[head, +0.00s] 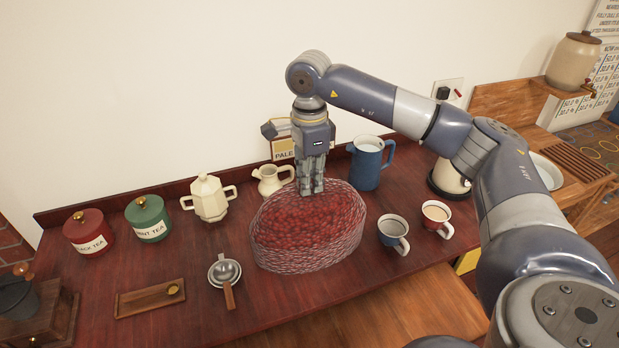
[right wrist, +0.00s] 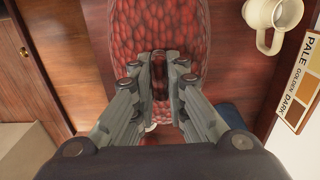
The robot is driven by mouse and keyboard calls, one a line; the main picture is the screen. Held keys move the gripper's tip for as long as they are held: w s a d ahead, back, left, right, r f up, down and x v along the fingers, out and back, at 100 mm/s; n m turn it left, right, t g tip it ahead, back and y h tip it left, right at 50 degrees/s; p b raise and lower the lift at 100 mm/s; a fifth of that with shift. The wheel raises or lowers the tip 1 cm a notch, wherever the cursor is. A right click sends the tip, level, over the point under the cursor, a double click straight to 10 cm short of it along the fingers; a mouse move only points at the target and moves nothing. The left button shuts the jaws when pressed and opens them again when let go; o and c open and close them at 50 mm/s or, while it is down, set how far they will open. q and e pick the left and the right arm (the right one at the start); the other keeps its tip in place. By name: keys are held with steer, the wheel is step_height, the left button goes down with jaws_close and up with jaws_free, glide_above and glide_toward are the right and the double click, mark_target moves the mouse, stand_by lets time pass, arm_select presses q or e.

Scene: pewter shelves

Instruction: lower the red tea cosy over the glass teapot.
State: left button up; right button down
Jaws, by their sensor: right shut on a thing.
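The red tea cosy (head: 300,232) is a wide, rounded, textured cover with a pale mesh-like lower part, at the middle of the dark red wooden counter. My right gripper (head: 312,190) points down and is shut on the top of the cosy. In the right wrist view the fingertips (right wrist: 160,75) close on a piece of the red cosy (right wrist: 165,25). I cannot make out the glass teapot; whether it is under the cosy is hidden. I cannot tell whether the cosy's lower edge touches the counter. My left gripper is not in view.
A cream jug (head: 270,181) and blue pitcher (head: 368,163) stand behind the cosy. Two mugs (head: 393,232) (head: 436,216) stand close on the right. Bare counter (head: 300,290) shows in front.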

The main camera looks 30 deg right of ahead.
steer(key=c, duration=1.5)
jaws_free()
steer(key=shift+c, duration=0.2)
step_height(320, 180, up, 12)
